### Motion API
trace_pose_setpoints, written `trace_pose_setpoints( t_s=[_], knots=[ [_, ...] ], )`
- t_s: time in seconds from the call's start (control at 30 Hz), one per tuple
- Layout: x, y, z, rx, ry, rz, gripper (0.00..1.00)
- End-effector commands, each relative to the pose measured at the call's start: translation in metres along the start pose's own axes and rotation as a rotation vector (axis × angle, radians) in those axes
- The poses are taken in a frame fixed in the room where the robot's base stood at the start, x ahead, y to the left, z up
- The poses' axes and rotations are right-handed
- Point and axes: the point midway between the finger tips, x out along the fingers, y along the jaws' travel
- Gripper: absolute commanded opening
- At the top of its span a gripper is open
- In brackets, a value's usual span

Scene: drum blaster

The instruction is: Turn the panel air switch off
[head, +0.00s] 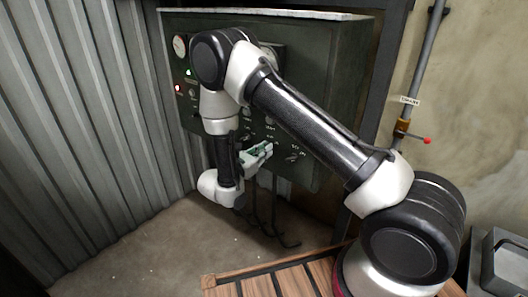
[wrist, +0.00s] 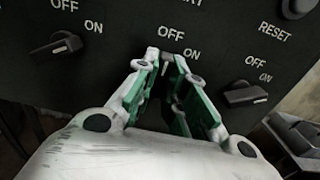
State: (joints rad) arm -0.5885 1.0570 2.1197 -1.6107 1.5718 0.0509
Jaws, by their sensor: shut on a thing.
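The dark green control panel (head: 325,75) stands against the corrugated wall in the head view. In the wrist view my gripper (wrist: 170,62) has its two green-and-grey fingers closed around the middle panel switch (wrist: 171,76), under an OFF and an ON label. The fingers hide most of this knob, so I cannot tell which way it points. In the head view my gripper (head: 264,150) is at the lower part of the panel face. The small lettering there is too blurred to name the switch surely.
A RESET button (wrist: 297,8) is at upper right. A wooden slatted surface (head: 270,283) and a pipe with a red-tipped valve (head: 402,128) are nearby.

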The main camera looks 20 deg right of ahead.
Motion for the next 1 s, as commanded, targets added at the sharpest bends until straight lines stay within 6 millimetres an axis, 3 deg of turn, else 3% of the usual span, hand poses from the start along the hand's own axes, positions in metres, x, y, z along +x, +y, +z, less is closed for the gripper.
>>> trace_pose_setpoints(
  t_s=[0.57, 0.6, 0.7, 1.0],
  knots=[
    [0.0013, 0.0, 0.0013, -0.031, -0.002, -0.003, 0.0],
    [0.0013, 0.0001, 0.0013, -0.031, -0.002, -0.003, 0.18],
    [0.0012, 0.0, 0.0012, -0.03, -0.002, -0.003, 0.34],
    [0.0003, 0.0, 0.0006, -0.031, -0.001, -0.001, 0.34]
  ],
)
